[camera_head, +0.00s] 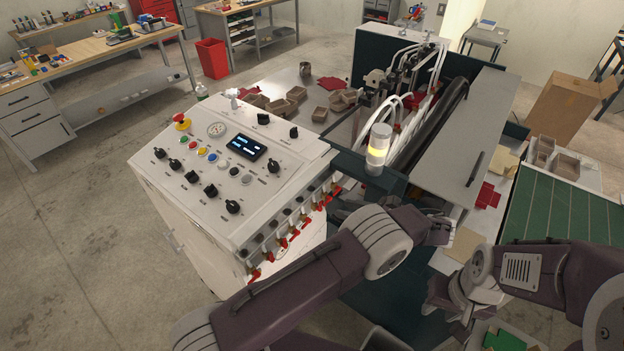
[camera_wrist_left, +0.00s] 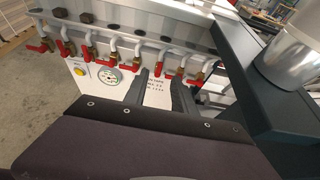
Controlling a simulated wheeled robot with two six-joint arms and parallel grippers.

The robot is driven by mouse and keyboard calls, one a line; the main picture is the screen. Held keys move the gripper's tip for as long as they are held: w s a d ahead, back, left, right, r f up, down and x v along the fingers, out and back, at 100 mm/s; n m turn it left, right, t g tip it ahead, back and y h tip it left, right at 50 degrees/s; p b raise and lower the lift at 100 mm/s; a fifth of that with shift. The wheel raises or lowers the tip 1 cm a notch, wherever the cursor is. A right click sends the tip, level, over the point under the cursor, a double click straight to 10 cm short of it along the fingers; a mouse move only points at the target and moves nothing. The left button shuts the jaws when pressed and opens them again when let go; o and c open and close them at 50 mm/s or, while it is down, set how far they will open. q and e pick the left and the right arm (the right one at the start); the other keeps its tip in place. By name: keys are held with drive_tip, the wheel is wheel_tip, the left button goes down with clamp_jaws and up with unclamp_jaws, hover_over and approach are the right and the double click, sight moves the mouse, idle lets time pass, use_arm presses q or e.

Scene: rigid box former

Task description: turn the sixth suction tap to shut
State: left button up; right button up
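A row of several suction taps with red handles (camera_head: 283,243) runs along the right side of the white control cabinet. In the left wrist view the row crosses the upper half, each tap under a grey pipe. The tap sixth from the left (camera_wrist_left: 158,70) has its red handle pointing roughly downward, in line with the gap between the fingers. My left gripper (camera_wrist_left: 157,88) is open just in front of it, with dark fingers apart and nothing between them. Contact cannot be told. In the head view its fingertips are hidden. My right gripper (camera_head: 457,322) is low at the bottom, its fingers unclear.
A signal lamp (camera_head: 378,150) stands on the dark teal frame close to my left wrist; its grey base (camera_wrist_left: 290,62) shows at right in the wrist view. Neighbouring taps sit close on both sides.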

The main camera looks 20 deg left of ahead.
sight(321, 203)
use_arm(q)
drive_tip(key=p+x, duration=0.5)
drive_tip(key=x, duration=0.3)
drive_tip(key=shift+w+a+p, duration=0.1)
drive_tip(key=shift+a+p, duration=0.2)
drive_tip(key=shift+a, duration=0.1)
drive_tip(key=shift+a+f, duration=0.15)
drive_tip(key=shift+f, duration=0.1)
drive_tip(key=shift+w, duration=0.1)
clamp_jaws()
